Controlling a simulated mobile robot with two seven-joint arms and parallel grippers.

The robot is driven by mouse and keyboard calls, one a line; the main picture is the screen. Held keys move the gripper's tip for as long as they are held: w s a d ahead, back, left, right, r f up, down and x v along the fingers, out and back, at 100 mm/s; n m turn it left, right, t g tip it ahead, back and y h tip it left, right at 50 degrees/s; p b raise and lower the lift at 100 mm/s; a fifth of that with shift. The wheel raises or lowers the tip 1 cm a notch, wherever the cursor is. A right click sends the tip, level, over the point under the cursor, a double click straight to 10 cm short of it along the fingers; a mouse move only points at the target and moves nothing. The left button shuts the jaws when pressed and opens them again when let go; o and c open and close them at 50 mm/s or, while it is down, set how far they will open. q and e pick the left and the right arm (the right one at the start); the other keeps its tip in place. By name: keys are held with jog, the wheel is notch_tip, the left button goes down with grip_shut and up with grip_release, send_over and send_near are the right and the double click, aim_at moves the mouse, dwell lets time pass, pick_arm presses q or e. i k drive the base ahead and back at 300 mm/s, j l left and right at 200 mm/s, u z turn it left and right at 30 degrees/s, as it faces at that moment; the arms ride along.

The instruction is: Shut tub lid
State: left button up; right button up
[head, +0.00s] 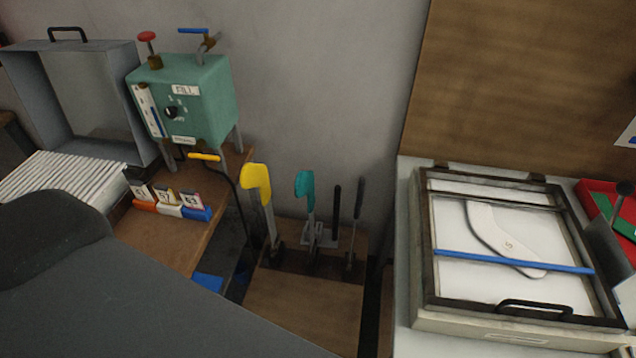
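A grey metal lid (98,92), hollow like a shallow box with a black handle (68,34) on its top edge, stands upright and open at the far left. In front of it lies a white ribbed slatted surface (62,176), partly hidden by a large dark grey shape that looks like part of my own body. A framed box (424,290) stands at the right, with a black front handle, a blue bar and a white sock-shaped board inside its frame; its top lies flat. Neither of my grippers is in view.
A green machine (198,100) with a red knob and valves stands right of the lid. Small numbered blocks (170,208) sit on the wooden table below. Yellow (256,178) and teal (304,184) topped levers stand in the middle. A red-and-green tray (600,200) is at far right.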

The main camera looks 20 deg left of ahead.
aim_at(22, 62)
jog(key=k, duration=0.65)
jog(key=u, duration=2)
jog(key=k+l, duration=0.15)
jog(key=l, duration=0.15)
jog(key=k+l, duration=0.15)
jog(key=l, duration=0.15)
jog(key=i+j, duration=0.15)
jog(key=j, duration=0.25)
jog(key=i+j, duration=0.2)
jog(key=j, duration=0.2)
jog(key=i+j, duration=0.15)
jog(key=j, duration=0.2)
jog(key=i+j, duration=0.15)
jog(key=j, duration=0.25)
jog(key=z, duration=0.05)
